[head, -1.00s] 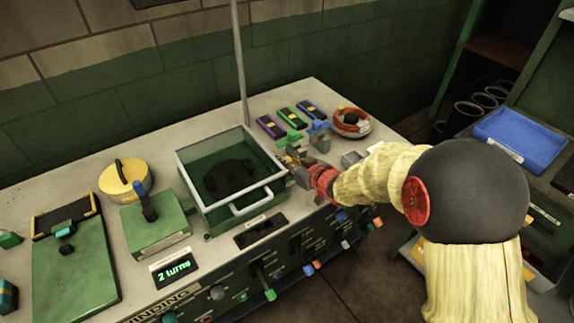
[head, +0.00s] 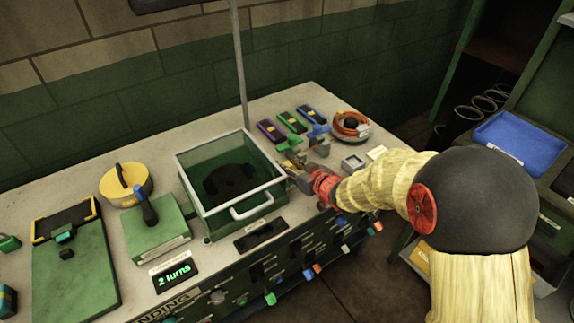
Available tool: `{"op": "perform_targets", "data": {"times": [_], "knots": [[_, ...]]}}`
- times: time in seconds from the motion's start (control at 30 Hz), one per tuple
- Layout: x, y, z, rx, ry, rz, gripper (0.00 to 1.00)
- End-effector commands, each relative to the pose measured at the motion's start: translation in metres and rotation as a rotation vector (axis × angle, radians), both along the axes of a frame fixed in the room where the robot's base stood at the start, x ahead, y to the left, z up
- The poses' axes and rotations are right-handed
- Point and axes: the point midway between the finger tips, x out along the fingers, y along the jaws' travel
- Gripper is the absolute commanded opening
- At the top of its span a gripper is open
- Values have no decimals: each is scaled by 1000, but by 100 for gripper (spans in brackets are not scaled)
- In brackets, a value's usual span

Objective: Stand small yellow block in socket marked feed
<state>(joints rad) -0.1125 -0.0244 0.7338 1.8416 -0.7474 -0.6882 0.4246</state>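My gripper (head: 296,170) is at the end of the red wrist, low over the bench just right of the glass-sided tank. It is small and partly hidden by its own wrist, so I cannot tell whether its fingers are open or shut. A small yellowish piece (head: 291,163) shows at the fingertips, probably the small yellow block; whether it is held is unclear. A grey square socket (head: 353,163) sits on the bench to the right of the gripper, with a pale label (head: 376,152) beside it. Its lettering is too small to read.
The tank (head: 205,212) with its white rim stands close left of the gripper. Green (head: 290,142) and blue (head: 317,131) pieces stand just behind it. Purple, green and blue cases (head: 292,122) and a red-rimmed round dish (head: 350,126) lie farther back. The bench's front edge carries several levers.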

Motion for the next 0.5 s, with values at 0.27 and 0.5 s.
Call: {"op": "perform_targets", "data": {"times": [0.27,0.5], "knots": [[-43,-31,26,0,-1,-3,29],[-73,-51,39,0,0,-3,29]]}}
